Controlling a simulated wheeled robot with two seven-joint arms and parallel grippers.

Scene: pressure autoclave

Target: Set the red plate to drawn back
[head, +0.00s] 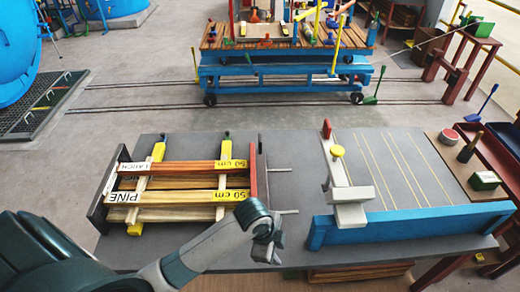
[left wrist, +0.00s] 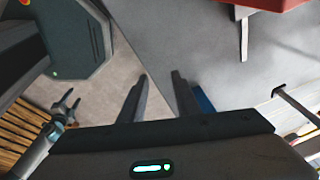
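The red plate (head: 253,180) stands upright at the right end of a stack of timber pieces on the grey table. Two thin grey rods stick out to its right. A red part, apparently the plate, also shows at the top right edge of the left wrist view (left wrist: 268,5), with a grey rod below it. My left gripper (head: 268,250) is just in front of and right of the plate's near end, apart from it. Its fingers (left wrist: 160,92) are spread with nothing between them. My right gripper (left wrist: 68,103) appears small in the left wrist view, its fingers apart and empty.
Timber labelled LARCH and PINE (head: 175,197) lies across yellow-topped supports. A blue beam (head: 410,224) and a white arm (head: 346,185) with red and yellow knobs stand at the right. Bare grey table (head: 300,150) lies between. A blue cart (head: 280,80) stands behind.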

